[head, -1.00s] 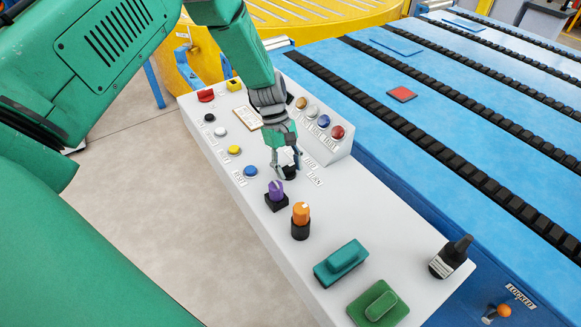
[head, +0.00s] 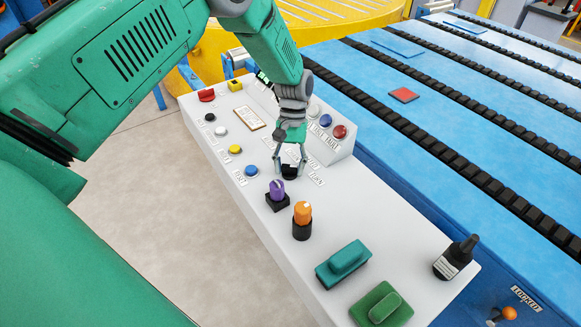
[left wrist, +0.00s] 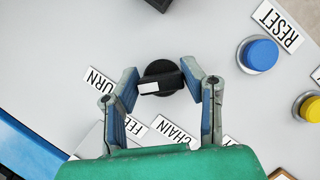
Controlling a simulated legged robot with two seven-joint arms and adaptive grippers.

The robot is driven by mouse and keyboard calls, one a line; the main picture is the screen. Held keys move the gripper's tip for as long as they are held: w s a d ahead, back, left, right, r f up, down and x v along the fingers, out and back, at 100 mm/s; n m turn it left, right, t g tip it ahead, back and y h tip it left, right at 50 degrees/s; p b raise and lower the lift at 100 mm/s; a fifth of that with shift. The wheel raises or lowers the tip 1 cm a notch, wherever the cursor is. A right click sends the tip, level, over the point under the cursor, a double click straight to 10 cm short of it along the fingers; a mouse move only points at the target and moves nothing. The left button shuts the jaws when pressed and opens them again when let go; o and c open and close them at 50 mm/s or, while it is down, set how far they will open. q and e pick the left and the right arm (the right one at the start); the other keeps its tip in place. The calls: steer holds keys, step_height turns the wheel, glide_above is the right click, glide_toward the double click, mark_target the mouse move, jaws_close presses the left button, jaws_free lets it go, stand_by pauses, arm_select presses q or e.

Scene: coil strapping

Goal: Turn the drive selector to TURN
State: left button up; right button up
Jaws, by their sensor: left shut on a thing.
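The drive selector is a round black knob with a bar handle and a white end mark (left wrist: 163,70). It sits on the grey console (head: 240,200), with its black body low between my fingers in the head view (head: 289,171). My left gripper (head: 290,168) points down at it. In the left wrist view my left gripper (left wrist: 168,80) has one finger at each end of the bar and is shut on it. The white mark faces left and slightly down, roughly toward the TURN label (left wrist: 102,84). FEED (left wrist: 132,128) and CHAIN (left wrist: 175,131) labels lie below the knob. My right gripper is not in view.
A purple knob (head: 277,190) and an orange knob (head: 302,214) stand close in front. A blue button (head: 251,171) and a yellow button (head: 235,149) are to the left. A raised box with coloured buttons (head: 340,145) is close on the right.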

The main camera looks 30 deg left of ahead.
arm_select(q)
steer(key=shift+w+a+r+m, duration=0.1)
steer(key=shift+w+m, duration=0.2)
stand_by(0.4)
steer(key=o, duration=1.1)
steer(key=shift+o, duration=0.2)
steer(key=shift+f, duration=0.2)
steer(key=shift+a, duration=0.1)
steer(key=shift+w+r, duration=0.1)
steer(key=shift+r, duration=0.4)
steer(key=v, duration=1.1)
steer(key=shift+w+f, duration=0.1)
steer(key=shift+w, duration=0.05)
